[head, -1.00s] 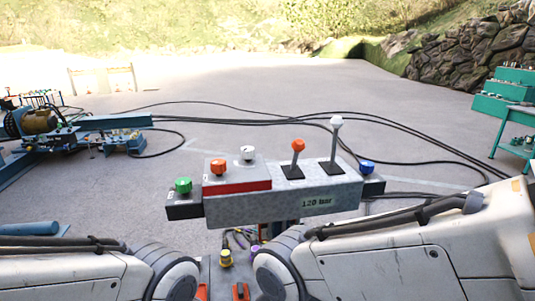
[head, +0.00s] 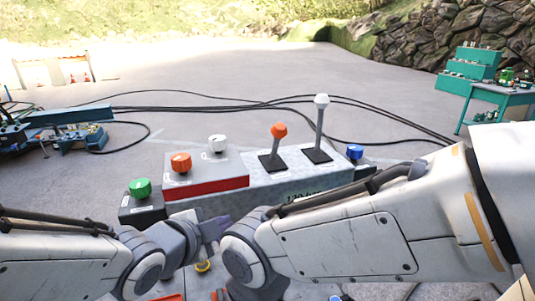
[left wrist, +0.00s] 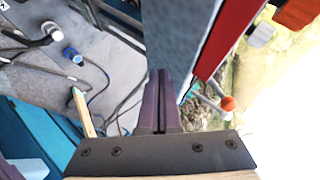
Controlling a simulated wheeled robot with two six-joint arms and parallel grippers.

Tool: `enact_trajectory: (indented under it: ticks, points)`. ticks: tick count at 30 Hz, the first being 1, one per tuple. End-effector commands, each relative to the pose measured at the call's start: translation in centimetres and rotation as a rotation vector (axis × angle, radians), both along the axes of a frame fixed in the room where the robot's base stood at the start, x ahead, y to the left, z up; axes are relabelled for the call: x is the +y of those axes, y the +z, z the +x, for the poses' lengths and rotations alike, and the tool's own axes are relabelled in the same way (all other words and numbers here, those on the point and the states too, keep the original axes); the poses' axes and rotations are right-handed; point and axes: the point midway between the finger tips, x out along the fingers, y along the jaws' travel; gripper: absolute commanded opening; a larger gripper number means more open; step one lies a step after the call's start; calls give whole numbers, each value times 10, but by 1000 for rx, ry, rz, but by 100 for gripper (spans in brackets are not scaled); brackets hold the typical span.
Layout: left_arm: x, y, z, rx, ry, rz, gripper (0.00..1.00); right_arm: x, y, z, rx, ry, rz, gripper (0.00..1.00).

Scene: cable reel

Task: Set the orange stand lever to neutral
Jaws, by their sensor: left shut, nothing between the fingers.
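The orange stand lever (head: 279,131) stands on the grey control box (head: 280,187), its ball leaning slightly right of its black base plate. A taller white-knobbed lever (head: 321,101) stands to its right. My left gripper (head: 222,225) is in front of the box, below and left of the orange lever and apart from it. Its purple fingers are together and empty, also in the left wrist view (left wrist: 162,95). There an orange ball (left wrist: 229,103), apparently the lever's, shows right of the fingers beyond the box. My right arm crosses the box's lower right; its gripper is hidden.
Orange (head: 180,162) and white (head: 217,143) knobs sit on the raised red-edged panel left of the lever. A green knob (head: 140,188) is at far left, a blue knob (head: 355,152) at right. Black hoses lie behind on open ground.

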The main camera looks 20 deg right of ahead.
Motion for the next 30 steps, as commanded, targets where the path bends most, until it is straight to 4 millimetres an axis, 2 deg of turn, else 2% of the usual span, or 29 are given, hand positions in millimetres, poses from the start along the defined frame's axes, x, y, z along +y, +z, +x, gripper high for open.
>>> enact_trajectory:
  ticks: [1, 3, 6, 12, 17, 28, 30]
  points:
    - [-9, 5, 9, -137, -80, 11, 0, 0, -10, 0, 0, 0, 0, 50]
    - [-23, 24, 16, -331, -187, 24, 0, 0, -16, 0, 0, 0, 0, 50]
    - [-37, 48, 15, -575, -300, 37, 0, 0, -23, 0, 0, 1, 0, 50]
    - [-50, 78, 4, -879, -410, 42, 0, 0, -30, 0, 0, 1, 0, 50]
    - [-53, 89, 1, -948, -430, 39, 0, 0, -24, 0, 0, 1, 0, 50]
    - [-74, 97, 14, -943, -432, 39, 0, 0, 27, 0, 0, 0, 0, 50]
    - [-89, 98, 24, -948, -434, 37, 0, 0, 30, 0, 0, 0, 0, 50]
